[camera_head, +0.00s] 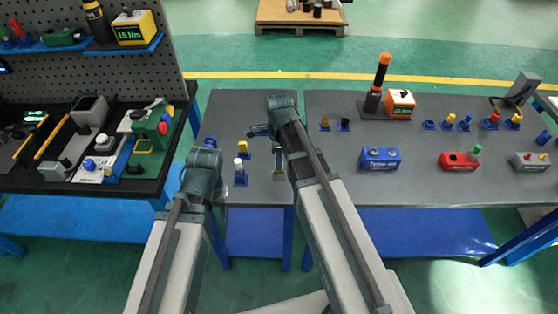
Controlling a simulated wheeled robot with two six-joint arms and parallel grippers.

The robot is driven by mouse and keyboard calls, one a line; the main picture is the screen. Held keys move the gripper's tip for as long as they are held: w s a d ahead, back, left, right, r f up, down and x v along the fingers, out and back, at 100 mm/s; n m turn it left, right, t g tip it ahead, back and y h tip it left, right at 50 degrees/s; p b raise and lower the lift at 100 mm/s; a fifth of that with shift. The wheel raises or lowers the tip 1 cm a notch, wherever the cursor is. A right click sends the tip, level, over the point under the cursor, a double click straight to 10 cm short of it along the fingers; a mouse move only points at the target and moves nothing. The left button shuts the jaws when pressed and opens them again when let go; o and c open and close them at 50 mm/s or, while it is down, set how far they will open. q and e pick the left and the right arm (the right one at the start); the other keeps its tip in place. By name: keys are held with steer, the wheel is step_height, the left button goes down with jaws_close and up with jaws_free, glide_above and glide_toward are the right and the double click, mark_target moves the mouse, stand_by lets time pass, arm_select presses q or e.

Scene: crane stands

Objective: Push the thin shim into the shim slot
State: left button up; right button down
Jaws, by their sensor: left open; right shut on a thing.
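My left gripper (210,143) is open at the left edge of the grey table (330,185), mostly hidden by its own wrist. My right gripper (258,131) is over the same table, a little further back and to the right. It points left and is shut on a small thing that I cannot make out. A small pale upright piece (278,162) stands just in front of the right gripper, partly beside my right arm. I cannot tell the thin shim or the shim slot apart at this size.
A blue holder with a white-topped peg (240,172) stands between my arms. Right of my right arm are a blue block (380,159), a red block (459,161) and a grey block (530,162). A black bench (150,185) with tools stands left.

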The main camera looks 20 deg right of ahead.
steer(key=shift+f+b, duration=1.05)
steer(key=shift+f, duration=0.1)
steer(key=c, duration=0.7)
jaws_free()
steer(key=shift+c, duration=0.2)
steer(key=shift+r, duration=0.15)
step_height(320, 180, up, 5)
steer(key=p, duration=0.5)
step_height(320, 180, up, 14)
steer(key=p, duration=1.4)
steer(key=shift+f, duration=0.25)
